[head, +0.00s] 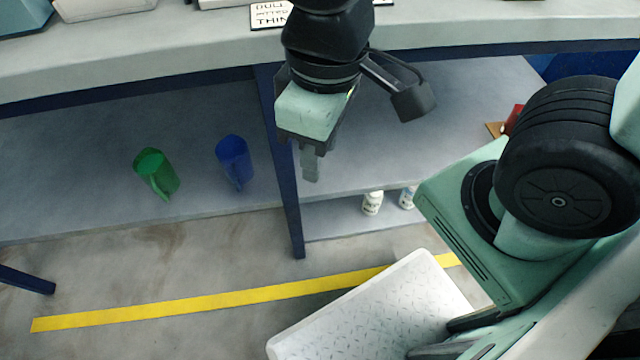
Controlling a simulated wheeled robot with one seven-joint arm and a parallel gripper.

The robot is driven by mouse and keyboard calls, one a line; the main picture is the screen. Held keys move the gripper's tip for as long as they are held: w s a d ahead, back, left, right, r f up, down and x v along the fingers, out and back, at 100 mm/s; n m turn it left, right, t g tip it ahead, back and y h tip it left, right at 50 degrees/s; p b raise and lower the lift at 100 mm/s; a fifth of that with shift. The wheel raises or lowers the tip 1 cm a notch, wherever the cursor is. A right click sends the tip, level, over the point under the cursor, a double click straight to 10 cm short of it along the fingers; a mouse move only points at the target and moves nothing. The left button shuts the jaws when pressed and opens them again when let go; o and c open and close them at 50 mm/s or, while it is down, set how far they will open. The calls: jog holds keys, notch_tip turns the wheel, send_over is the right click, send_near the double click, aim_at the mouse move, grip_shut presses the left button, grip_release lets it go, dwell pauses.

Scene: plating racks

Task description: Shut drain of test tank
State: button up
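My gripper (311,165) hangs fingers-down in the head view, in front of the bench's front edge and above the floor. It is seen nearly side-on, so I cannot tell whether its fingers are apart. Nothing shows held at its fingertips. No test tank or drain can be made out. Only the lower parts of a blue-grey container (22,18) and a pale container (95,8) show on the bench top, cut off by the upper edge of the picture.
The grey bench top (150,50) runs across the top, with a lettered sign (270,15). A green jug (156,172) and a blue jug (234,160) are on the shelf below. White bottles (372,203) stand right of a blue leg (283,170).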

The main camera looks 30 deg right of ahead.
notch_tip(320, 180, down, 6)
jog(key=b, duration=0.4)
jog(key=shift+r, duration=0.2)
